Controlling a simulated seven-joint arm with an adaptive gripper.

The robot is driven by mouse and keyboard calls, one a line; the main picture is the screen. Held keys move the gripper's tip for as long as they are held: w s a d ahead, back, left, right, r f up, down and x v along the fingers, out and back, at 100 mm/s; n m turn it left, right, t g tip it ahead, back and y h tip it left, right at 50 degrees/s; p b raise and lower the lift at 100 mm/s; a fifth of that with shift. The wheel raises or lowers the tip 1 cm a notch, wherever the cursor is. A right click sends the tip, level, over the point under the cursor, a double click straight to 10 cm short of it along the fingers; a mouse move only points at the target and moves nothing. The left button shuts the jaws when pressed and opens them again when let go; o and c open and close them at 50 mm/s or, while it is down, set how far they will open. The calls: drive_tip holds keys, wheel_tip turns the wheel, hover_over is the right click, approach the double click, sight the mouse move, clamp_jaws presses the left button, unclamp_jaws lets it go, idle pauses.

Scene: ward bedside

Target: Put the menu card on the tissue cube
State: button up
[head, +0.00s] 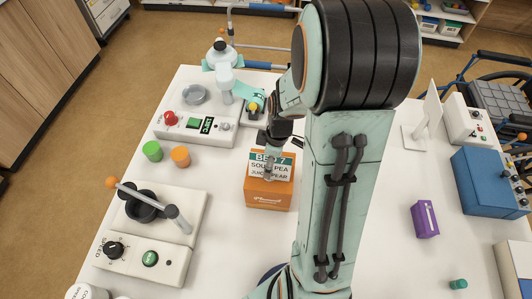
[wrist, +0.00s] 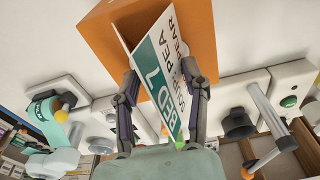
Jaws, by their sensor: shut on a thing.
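The menu card (head: 272,162) is a folded white card with a green band and "BED 7" print. My gripper (head: 269,160) is shut on it, with one finger on each side in the wrist view (wrist: 160,78). The card (wrist: 165,62) is tilted in that view, its far edge over the orange tissue cube (wrist: 100,38). In the head view the tissue cube (head: 268,197) stands on the white table, with the card at its top. I cannot tell whether the card touches the cube. My arm hides the area right of the cube.
Left of the cube are green (head: 152,151) and orange (head: 180,157) cylinders, and a device with a red button (head: 170,118). A crank device (head: 145,208) stands at front left. A purple box (head: 425,219) and blue box (head: 488,182) are at right. Table (head: 228,240) before the cube is clear.

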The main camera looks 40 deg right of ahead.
drive_tip(key=shift+f, duration=0.1)
drive_tip(key=o, duration=1)
drive_tip(key=r, duration=0.8)
drive_tip(key=s+r, duration=0.1)
drive_tip(key=r, duration=0.3)
drive_tip(key=shift+s+d, duration=0.1)
drive_tip(key=shift+d, duration=0.1)
drive_tip(key=s+a+m+g, duration=0.1)
drive_tip(key=s+a+m, duration=0.6)
drive_tip(key=s+a, duration=0.5)
drive_tip(key=a, duration=0.2)
drive_tip(key=shift+a+r, duration=0.3)
